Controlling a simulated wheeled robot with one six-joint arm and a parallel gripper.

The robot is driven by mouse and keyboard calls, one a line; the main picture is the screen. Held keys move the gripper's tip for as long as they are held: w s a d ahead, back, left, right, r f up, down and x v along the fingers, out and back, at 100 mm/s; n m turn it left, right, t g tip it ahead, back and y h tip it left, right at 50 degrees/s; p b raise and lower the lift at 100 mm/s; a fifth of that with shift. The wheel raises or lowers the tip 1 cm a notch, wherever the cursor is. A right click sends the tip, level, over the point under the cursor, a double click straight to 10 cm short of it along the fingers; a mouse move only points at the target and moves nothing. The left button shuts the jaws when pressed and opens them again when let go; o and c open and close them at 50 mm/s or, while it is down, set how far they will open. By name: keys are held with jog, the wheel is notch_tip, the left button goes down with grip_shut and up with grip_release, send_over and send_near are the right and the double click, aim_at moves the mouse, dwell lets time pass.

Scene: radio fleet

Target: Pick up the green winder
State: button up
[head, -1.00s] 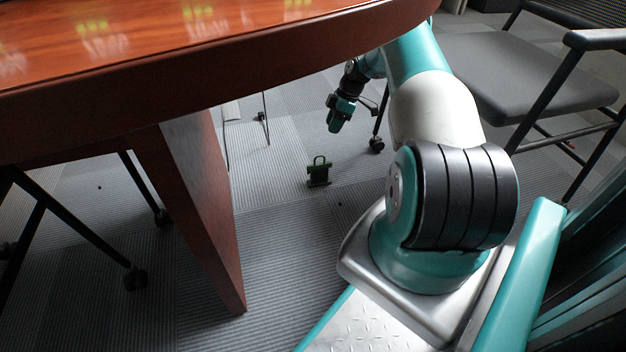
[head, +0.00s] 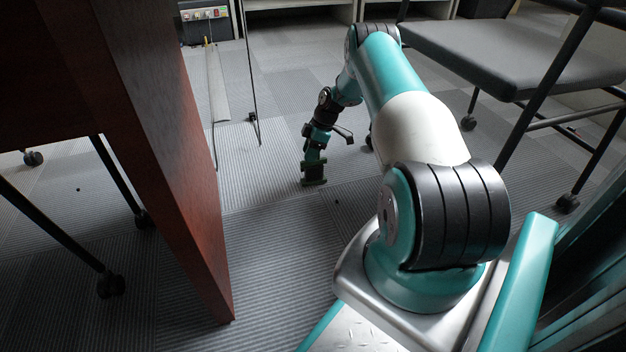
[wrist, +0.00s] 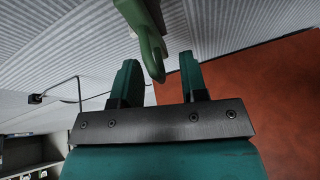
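The green winder (head: 314,179) stands on the grey carpet in the head view, to the right of the table's side panel. In the wrist view the winder's green handle (wrist: 151,50) comes down from the top edge, its end between my finger tips. My gripper (head: 315,160) points down right over the winder in the head view. In the wrist view my gripper (wrist: 159,66) is open, with a finger on each side of the handle and gaps showing. The rest of the winder is cut off there.
The table's red-brown side panel (head: 160,150) stands to the left and also shows in the wrist view (wrist: 265,85). A grey chair (head: 500,60) is at right. Thin black legs (head: 250,80) stand behind. Carpet in front of the winder is clear.

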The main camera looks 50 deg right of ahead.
jog(key=shift+a+f, duration=0.1)
jog(key=shift+f, duration=0.15)
grip_shut()
